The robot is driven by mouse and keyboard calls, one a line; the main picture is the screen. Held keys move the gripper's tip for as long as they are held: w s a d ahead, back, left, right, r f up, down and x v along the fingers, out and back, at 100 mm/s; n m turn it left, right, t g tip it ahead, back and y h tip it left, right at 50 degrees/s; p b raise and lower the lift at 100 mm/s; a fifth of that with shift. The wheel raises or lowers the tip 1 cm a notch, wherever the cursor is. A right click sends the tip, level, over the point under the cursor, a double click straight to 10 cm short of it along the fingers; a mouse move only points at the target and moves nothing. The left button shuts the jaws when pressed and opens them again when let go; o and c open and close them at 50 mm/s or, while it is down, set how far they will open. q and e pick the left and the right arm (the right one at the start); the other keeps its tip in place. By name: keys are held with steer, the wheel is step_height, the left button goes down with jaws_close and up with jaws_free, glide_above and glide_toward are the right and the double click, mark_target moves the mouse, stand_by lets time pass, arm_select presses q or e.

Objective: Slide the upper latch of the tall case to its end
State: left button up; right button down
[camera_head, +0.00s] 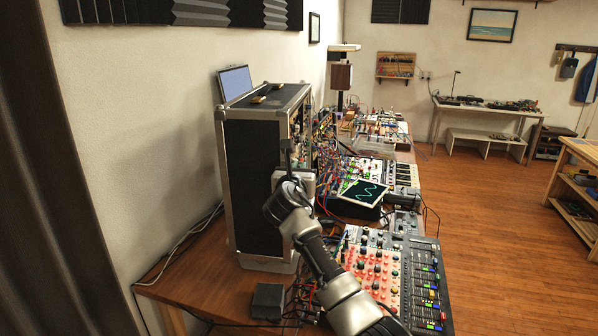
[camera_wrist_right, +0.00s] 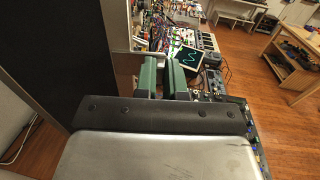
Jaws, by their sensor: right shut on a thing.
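The tall case (camera_head: 252,185), black with metal edges, stands upright on the wooden table by the wall. Its black side panel (camera_wrist_right: 60,45) fills the left of the right wrist view. My right gripper (camera_head: 290,152) is at the case's front edge, in its upper half. In the right wrist view its two green fingers (camera_wrist_right: 161,66) are close together beside the case edge, shut on what seems to be the upper latch. The fingers hide most of the latch, so how far it has slid cannot be seen. My left gripper is not in view.
A tablet-like screen with a green wave (camera_head: 364,192) and a mixing desk (camera_head: 390,275) stand right of the case. Loose cables and a small grey box (camera_head: 267,300) lie near my right arm.

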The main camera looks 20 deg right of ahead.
steer(key=shift+w+a, duration=0.3)
steer(key=shift+a, duration=0.3)
steer(key=shift+w+a, duration=0.25)
steer(key=shift+a, duration=0.35)
steer(key=c, duration=1.6)
jaws_free()
steer(key=o, duration=0.4)
steer(key=shift+w+a, duration=0.1)
steer(key=shift+a, duration=0.1)
steer(key=shift+d, duration=0.1)
